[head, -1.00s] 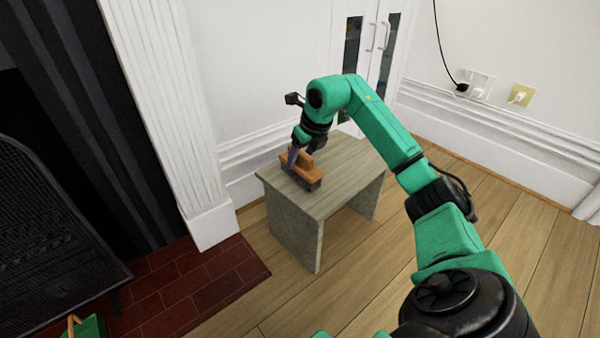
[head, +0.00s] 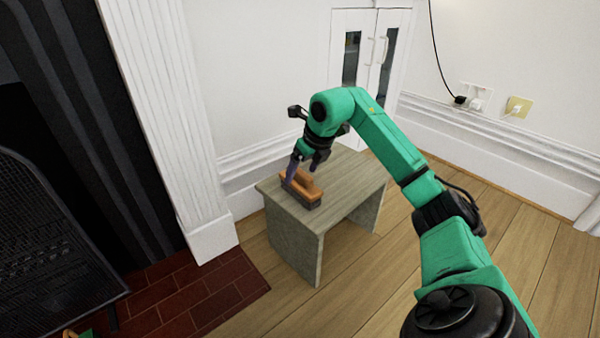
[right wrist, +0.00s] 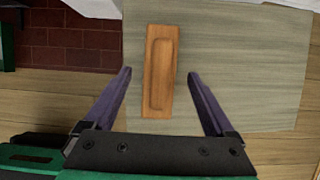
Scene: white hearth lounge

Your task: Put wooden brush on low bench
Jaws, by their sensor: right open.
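The wooden brush (head: 302,188) lies on the low bench (head: 345,188), near the bench's left end, with its wooden back up and dark bristles below. In the right wrist view the brush (right wrist: 160,70) sits between the two fingers with a gap on each side, on the bare bench top (right wrist: 235,65). My right gripper (head: 302,174) is open and just above the brush; it also shows in the right wrist view (right wrist: 163,75). My left gripper is not in view.
A white fluted fireplace surround (head: 160,110) stands left of the bench, with a dark mesh fire screen (head: 50,240) and a red brick hearth (head: 200,300). A white cabinet (head: 370,50) is behind the bench. Wooden floor (head: 450,270) is clear at right.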

